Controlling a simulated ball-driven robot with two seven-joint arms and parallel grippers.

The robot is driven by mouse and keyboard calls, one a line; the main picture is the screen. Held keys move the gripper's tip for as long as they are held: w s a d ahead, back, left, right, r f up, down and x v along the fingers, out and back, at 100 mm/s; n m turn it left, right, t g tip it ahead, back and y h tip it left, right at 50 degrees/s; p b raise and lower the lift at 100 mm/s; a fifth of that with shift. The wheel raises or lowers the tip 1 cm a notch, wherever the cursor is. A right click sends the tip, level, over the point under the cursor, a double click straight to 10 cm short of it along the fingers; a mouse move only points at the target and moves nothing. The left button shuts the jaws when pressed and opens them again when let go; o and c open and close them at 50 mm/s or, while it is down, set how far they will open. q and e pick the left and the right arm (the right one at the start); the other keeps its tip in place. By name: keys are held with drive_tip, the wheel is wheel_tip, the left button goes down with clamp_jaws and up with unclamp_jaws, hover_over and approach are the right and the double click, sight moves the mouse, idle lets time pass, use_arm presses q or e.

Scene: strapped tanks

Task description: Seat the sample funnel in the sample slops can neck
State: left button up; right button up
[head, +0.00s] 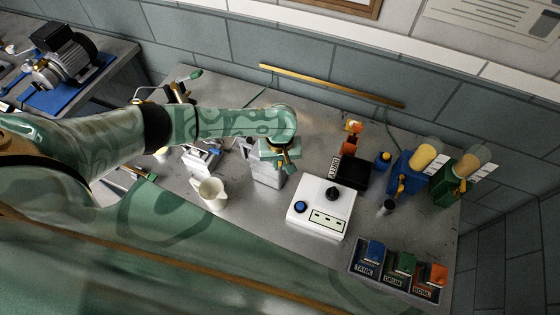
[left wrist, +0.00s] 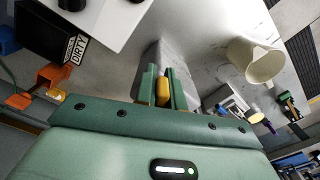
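My left gripper (head: 280,158) is over a grey metal can (head: 267,178), which looks like the sample slops can. In the left wrist view the two green fingers (left wrist: 164,88) close on a small yellow piece (left wrist: 163,92), which looks like the grip of the sample funnel. The funnel's bowl and spout are hidden, so I cannot tell whether it touches the can's neck. The grey can (left wrist: 178,62) stands beyond the fingertips in that view; its neck is hidden. My right gripper is in neither view.
A cream jug (head: 209,191) stands left of the can. A white box with a black knob (head: 318,218) stands right of it. Behind are a black box labelled DIRTY (head: 352,172) and blue (head: 402,178) and green (head: 446,190) valve units. Labelled bins (head: 398,275) sit at front right.

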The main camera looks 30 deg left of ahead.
use_arm(q)
drive_tip(key=o, duration=0.5)
wheel_tip(320, 180, up, 16)
drive_tip(key=p, duration=0.4)
drive_tip(key=shift+r, duration=0.15)
